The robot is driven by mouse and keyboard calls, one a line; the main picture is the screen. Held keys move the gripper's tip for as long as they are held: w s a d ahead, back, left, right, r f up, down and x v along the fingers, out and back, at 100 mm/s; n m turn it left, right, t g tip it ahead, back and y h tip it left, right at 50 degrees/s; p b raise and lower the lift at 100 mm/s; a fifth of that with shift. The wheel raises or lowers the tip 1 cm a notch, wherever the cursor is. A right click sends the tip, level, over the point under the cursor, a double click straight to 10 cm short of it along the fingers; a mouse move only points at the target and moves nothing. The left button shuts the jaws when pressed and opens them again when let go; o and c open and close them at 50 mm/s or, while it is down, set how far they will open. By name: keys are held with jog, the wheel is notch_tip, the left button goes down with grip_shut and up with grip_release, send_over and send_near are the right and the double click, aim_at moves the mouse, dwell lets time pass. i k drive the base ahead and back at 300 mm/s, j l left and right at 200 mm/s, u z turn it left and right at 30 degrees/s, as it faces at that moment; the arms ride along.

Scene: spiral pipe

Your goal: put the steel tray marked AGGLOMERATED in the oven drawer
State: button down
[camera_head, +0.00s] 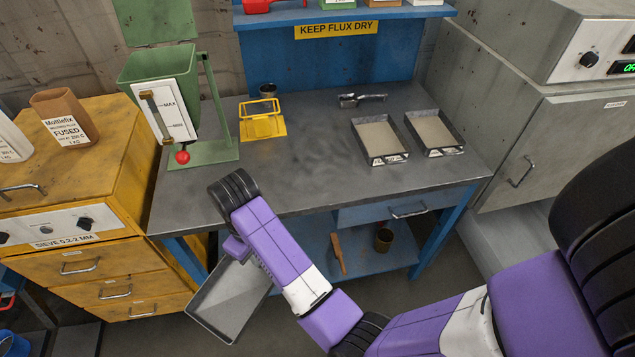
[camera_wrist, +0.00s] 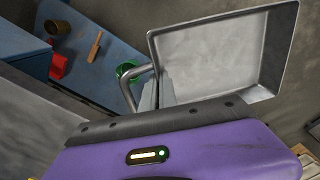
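My gripper (camera_wrist: 158,94) appears shut on the bent handle (camera_wrist: 140,82) of a shallow steel tray (camera_wrist: 215,55). In the head view this tray (camera_head: 230,298) hangs tilted below my wrist, in front of the bench. Its inside looks bare, and I see no readable marking on it. Two more steel trays with pale contents stand on the bench, one on the left (camera_head: 381,139) and one on the right (camera_head: 434,132); their front labels are too small to read. The oven (camera_head: 560,140) stands at the right with its door shut. A pale grey part (camera_head: 510,235) shows low under it, partly behind my arm.
The steel-topped bench (camera_head: 310,165) has clear room in its middle. A green hopper (camera_head: 160,75), a yellow stand (camera_head: 262,122) and a metal scoop (camera_head: 361,99) stand on it. A yellow sieve cabinet (camera_head: 85,200) is at the left. A blue lower shelf (camera_head: 350,255) holds small items.

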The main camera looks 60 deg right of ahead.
aim_at(516, 241)
jog(key=k, duration=0.65)
jog(key=k+l+z, duration=0.1)
jog(key=k, duration=0.55)
